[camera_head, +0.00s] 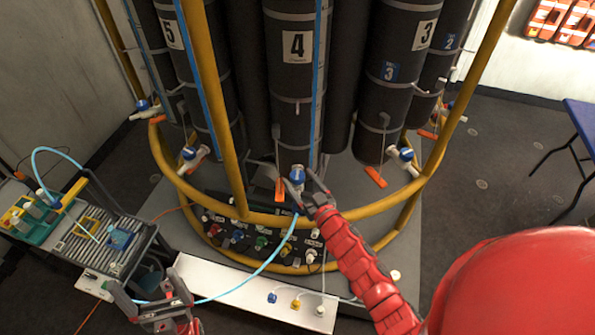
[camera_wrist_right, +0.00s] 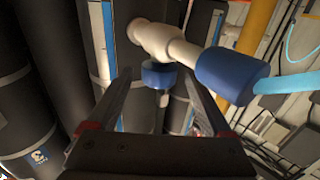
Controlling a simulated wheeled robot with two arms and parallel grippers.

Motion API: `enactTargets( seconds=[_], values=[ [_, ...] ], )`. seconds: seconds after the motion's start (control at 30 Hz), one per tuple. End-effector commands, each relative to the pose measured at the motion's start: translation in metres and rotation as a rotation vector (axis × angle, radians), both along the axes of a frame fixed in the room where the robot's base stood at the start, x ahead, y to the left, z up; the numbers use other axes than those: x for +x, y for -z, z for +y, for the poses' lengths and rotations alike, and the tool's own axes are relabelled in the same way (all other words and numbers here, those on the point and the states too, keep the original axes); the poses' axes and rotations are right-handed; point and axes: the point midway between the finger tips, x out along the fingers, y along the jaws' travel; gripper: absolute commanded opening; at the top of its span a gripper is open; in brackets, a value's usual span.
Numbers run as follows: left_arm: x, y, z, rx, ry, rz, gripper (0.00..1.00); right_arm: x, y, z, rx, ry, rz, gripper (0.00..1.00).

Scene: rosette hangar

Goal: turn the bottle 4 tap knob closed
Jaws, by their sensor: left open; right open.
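Bottle 4 (camera_head: 297,85) is a tall black cylinder with a white "4" label, in the middle of the rack. Its tap (camera_head: 297,185) at the lower end has a blue knob (camera_head: 297,173). In the right wrist view the tap body (camera_wrist_right: 155,38) is white, and the small round blue knob (camera_wrist_right: 160,77) shows between the finger ends. My right gripper (camera_head: 306,184) is open around the knob; I cannot tell whether the fingers touch it. A larger blue fitting (camera_wrist_right: 232,76) with a light-blue hose joins the tap. My left gripper (camera_head: 148,282) is open and empty at the lower left.
A yellow rail (camera_head: 265,218) curves in front of the bottles. Neighbouring taps (camera_head: 190,155) (camera_head: 405,155) and orange tags (camera_head: 279,190) hang nearby. The blue hose (camera_head: 262,268) runs down left past a white panel (camera_head: 235,295). A grey cart (camera_head: 95,245) stands left; a blue table (camera_head: 582,125) stands right.

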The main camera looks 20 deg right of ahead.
Motion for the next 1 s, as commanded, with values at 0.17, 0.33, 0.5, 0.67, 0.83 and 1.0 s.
enactTargets(
  seconds=[0.17, 0.33, 0.5, 0.67, 0.83, 1.0],
  values=[
    [0.0, -0.009, 0.0, 0.0, 0.0, 0.0, 1.0, 0.018, -0.001, 0.001, 0.001, 0.005, 0.002, 0.84],
    [0.0, -0.01, 0.0, 0.0, 0.0, 0.0, 1.0, 0.024, 0.001, 0.003, 0.0, 0.004, 0.003, 0.84],
    [0.0, -0.01, 0.0, 0.0, 0.0, 0.0, 1.0, 0.024, 0.002, 0.003, 0.0, 0.003, 0.003, 0.84],
    [0.0, -0.01, 0.0, 0.0, 0.0, 0.0, 1.0, 0.023, 0.002, 0.003, 0.0, 0.003, 0.003, 0.68],
    [0.0, -0.01, 0.0, 0.0, 0.0, 0.0, 1.0, 0.023, 0.002, 0.003, 0.0, 0.003, 0.003, 0.37],
    [0.0, -0.01, 0.0, 0.0, 0.0, 0.0, 1.0, 0.023, 0.002, 0.003, 0.0, 0.003, 0.003, 0.07]
  ],
)
